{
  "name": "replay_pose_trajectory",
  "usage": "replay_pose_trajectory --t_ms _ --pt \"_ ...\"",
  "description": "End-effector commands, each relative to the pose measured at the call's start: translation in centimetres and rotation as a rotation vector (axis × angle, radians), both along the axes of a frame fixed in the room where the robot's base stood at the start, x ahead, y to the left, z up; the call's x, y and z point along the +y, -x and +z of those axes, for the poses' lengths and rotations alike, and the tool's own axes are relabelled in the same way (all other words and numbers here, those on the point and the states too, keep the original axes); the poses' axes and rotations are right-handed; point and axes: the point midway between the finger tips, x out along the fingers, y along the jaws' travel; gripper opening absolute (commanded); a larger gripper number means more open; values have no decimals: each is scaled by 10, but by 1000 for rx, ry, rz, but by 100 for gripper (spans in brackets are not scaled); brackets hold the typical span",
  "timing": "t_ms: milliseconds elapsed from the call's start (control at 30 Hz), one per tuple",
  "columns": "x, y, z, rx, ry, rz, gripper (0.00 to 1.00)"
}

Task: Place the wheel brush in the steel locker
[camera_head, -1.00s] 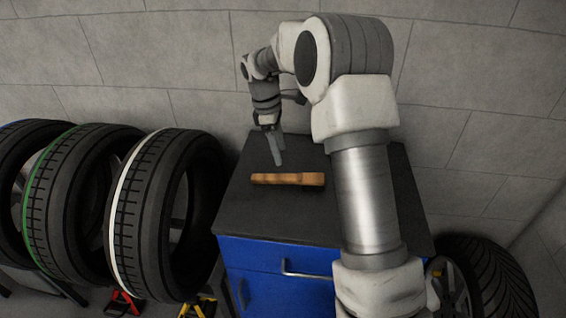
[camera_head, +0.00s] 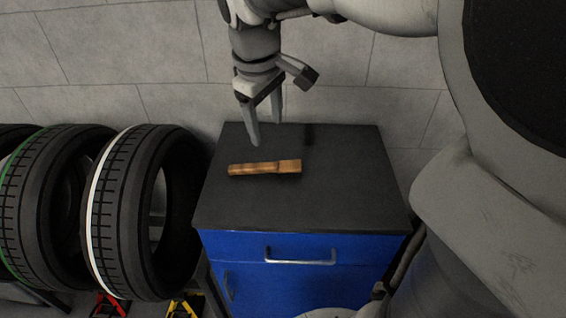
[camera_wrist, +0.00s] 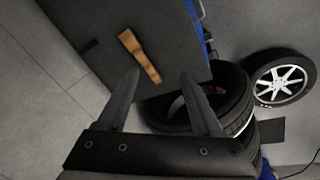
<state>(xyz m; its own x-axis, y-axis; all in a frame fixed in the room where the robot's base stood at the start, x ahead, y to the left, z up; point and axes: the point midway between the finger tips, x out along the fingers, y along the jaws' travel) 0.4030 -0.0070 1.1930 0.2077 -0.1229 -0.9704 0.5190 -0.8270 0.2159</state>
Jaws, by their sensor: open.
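The wheel brush (camera_head: 265,168), with a wooden handle and a wider block at its right end, lies flat on the dark top of a blue cabinet (camera_head: 330,190). In the wrist view the brush (camera_wrist: 140,57) lies beyond the fingertips, nearer the left finger. My gripper (camera_head: 265,132) is open and empty, pointing down above the cabinet top, behind and above the brush. It also shows in the wrist view (camera_wrist: 160,75). I cannot tell whether the blue cabinet, with its drawer and handle, is the steel locker; no other locker is in view.
Several upright tyres (camera_head: 130,210) stand on a rack to the left of the cabinet. Red (camera_head: 110,304) and yellow (camera_head: 185,306) stands show below them. A wheel with a silver rim (camera_wrist: 282,80) lies in the wrist view. A block wall is behind. The cabinet top is otherwise mostly clear.

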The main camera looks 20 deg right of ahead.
Motion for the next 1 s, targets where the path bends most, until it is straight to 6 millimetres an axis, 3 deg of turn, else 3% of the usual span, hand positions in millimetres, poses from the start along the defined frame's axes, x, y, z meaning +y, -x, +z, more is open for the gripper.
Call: replay_pose_trajectory --t_ms 33,233,500,700,1000 --pt "1 17 7 -37 -17 -40 67" --pt "3 73 13 -149 -103 -212 67" --pt "5 135 -1 -270 -242 -424 67" --pt "7 155 -11 -306 -305 -500 67" --pt "8 157 -13 -309 -316 -512 67"
